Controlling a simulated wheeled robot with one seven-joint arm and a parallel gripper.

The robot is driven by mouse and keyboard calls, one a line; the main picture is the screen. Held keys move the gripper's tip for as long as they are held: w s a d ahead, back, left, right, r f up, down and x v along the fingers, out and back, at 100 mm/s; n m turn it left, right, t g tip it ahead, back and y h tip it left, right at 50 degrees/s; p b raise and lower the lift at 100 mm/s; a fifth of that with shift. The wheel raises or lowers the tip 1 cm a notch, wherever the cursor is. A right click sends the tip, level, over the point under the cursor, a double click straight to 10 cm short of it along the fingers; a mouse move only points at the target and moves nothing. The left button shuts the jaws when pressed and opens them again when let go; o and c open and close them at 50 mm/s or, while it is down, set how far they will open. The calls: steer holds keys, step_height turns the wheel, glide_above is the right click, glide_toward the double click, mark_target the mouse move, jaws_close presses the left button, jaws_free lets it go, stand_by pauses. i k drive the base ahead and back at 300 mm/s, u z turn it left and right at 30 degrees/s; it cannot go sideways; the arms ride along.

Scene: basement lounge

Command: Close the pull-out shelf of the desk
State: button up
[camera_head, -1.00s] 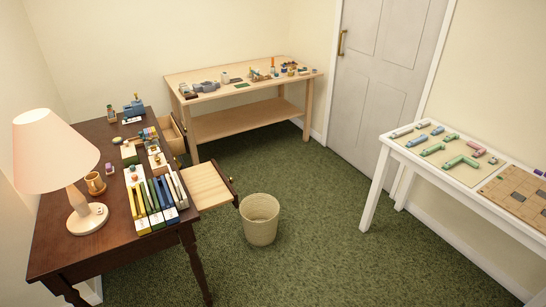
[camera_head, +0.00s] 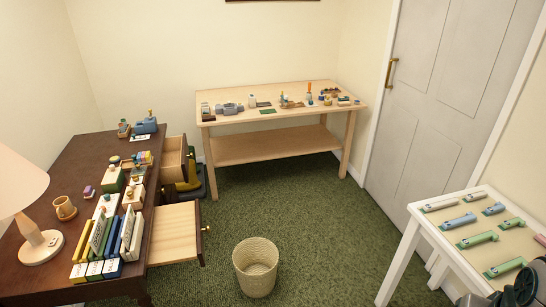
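The dark brown desk (camera_head: 88,155) stands at the left. Its pull-out shelf (camera_head: 174,232), a flat light-wood board with a dark front edge and a small brass knob (camera_head: 206,229), sticks out from the desk's right side. A second pulled-out part, an open light-wood drawer (camera_head: 173,158), sticks out farther back on the same side. My gripper's fingers do not show. Dark grey rounded parts at the bottom right corner look like part of my arm, well away from the shelf and over the white table.
A woven basket (camera_head: 255,268) stands on the green carpet right of the shelf. A yellow and dark object (camera_head: 190,178) is on the floor behind the drawer. A light-wood workbench (camera_head: 285,98) stands at the back, a white table (camera_head: 415,240) at the right. Carpet between is clear.

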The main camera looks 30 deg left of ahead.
mark_target(177, 230)
steer(key=u, duration=0.8)
steer(key=i, duration=0.95)
steer(key=u, duration=1.35)
steer(key=i, duration=0.8)
steer(key=u, duration=0.25)
steer(key=k, duration=0.3)
steer(key=z, duration=0.6)
steer(key=i, duration=0.2)
steer(key=z, duration=0.15)
